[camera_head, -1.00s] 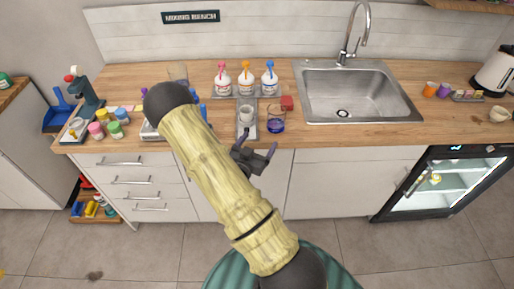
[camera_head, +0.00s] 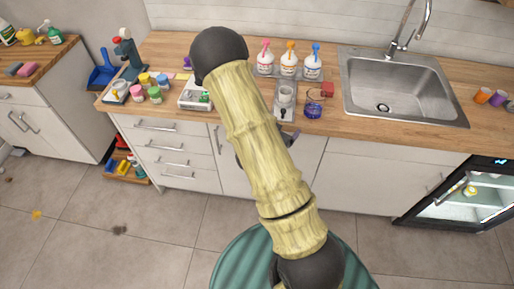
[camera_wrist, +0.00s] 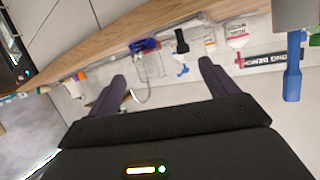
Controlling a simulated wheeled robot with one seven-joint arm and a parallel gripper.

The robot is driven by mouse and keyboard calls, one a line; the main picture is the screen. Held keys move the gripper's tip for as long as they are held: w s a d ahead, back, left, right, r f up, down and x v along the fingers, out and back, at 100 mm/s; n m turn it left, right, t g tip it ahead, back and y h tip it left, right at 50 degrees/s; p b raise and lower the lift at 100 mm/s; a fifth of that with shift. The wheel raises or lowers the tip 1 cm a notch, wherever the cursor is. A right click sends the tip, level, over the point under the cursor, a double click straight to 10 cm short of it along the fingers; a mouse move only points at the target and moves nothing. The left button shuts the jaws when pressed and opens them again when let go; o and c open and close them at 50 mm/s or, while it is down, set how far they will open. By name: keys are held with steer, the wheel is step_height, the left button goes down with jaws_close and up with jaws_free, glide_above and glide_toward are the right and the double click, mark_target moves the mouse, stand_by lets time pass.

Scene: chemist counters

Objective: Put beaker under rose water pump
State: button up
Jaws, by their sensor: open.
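A glass beaker (camera_head: 313,110) with purple liquid stands on the wooden counter near its front edge. Three white pump bottles stand behind it, with a pink pump (camera_head: 264,58), an orange pump (camera_head: 289,60) and a blue pump (camera_head: 312,63). Their labels are too small to read. My gripper is mostly hidden behind my arm in the head view.
The sink (camera_head: 400,88) is to the right. A white scale (camera_head: 194,95) and several coloured jars are to the left.

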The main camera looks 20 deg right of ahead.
steer(key=s+a+r+n+g+y, duration=0.1)
steer(key=a+r+n+y, duration=0.2)
steer(key=a+y, duration=0.3)
steer(key=s+a+r+n+g+y, duration=0.1)
steer(key=a+r+n+y, duration=0.2)
steer(key=a, duration=0.4)
steer(key=s+a+r+n+g+y, duration=0.1)
steer(key=s+r+n+g, duration=0.1)
steer(key=s, duration=0.3)
steer(key=s+a+r+n+g+y, duration=0.1)
steer(key=s+a+r+n+g, duration=0.1)
steer(key=s, duration=0.4)
steer(key=shift+s+a+r+n, duration=0.3)
steer(key=shift+r+n, duration=0.15)
steer(key=shift+n, duration=0.35)
steer(key=shift+o, duration=0.2)
